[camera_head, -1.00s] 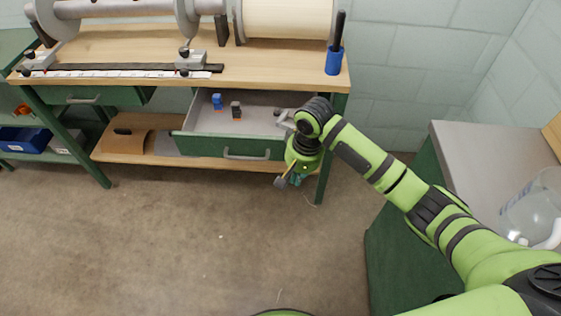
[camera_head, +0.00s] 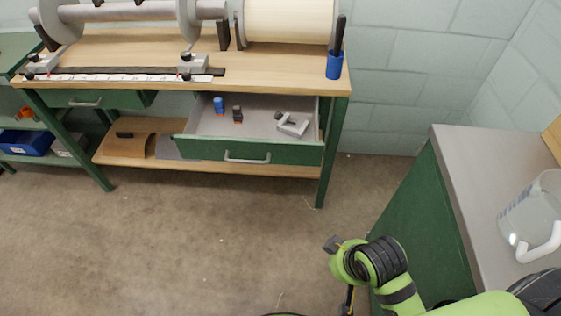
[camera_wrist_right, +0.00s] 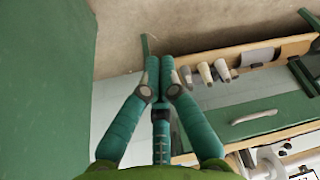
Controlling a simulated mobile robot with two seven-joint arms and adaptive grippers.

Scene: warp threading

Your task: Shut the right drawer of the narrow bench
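The narrow bench (camera_head: 270,75) stands at the back with a wooden top. Its right drawer (camera_head: 290,152) is pulled out, and the inside shows. A grey handle (camera_head: 247,158) is on its green front. In the drawer lie a blue item (camera_head: 219,104), a dark item (camera_head: 238,114) and a grey angular piece (camera_head: 293,124). My right arm is at the lower right of the head view, well in front of the drawer and apart from it. My right gripper (camera_wrist_right: 160,65) has its fingertips together, with nothing seen between them. My left gripper is not in view.
A green cabinet (camera_head: 415,220) with a grey top stands at the right, bearing a clear jug (camera_head: 533,215). A blue cup (camera_head: 334,65) stands on the bench top. The left drawer (camera_head: 85,98) looks nearly shut. The floor before the bench is clear.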

